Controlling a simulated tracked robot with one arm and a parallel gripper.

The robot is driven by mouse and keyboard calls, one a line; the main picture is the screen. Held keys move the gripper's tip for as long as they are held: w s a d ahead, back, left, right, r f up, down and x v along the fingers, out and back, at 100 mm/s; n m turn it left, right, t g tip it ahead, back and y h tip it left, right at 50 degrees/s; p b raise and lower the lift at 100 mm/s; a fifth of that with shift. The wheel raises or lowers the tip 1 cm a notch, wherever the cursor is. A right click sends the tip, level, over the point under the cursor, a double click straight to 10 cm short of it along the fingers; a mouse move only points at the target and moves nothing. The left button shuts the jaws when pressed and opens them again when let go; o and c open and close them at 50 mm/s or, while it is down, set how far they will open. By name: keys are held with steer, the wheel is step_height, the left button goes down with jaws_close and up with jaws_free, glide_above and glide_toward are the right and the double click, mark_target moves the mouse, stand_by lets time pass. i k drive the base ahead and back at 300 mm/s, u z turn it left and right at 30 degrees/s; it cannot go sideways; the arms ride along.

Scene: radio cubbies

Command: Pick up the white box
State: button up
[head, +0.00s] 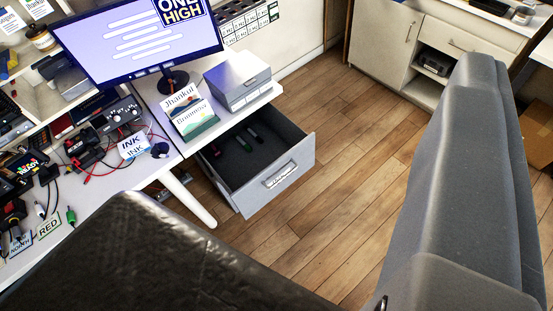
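A white box (243,93) with a greyish lid and a small label on its front sits on the white desk near its right corner, above an open drawer. It is upright, and nothing is touching it from above. A large grey form (455,200) fills the right side close to the camera. A dark, leathery form (150,260) fills the lower left. I cannot tell for certain whether either belongs to my gripper. No fingertips can be made out clearly, and nothing is seen held at the box.
Name cards (190,112) stand just left of the box. A monitor (135,40) rises behind them. The drawer (280,172) sticks out below, with small items inside. Cables and radio gear (85,150) crowd the left desk. The wooden floor (345,150) is clear up to the cabinet (400,45).

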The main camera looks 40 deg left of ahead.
mark_target(134, 146)
steer(key=u, duration=0.75)
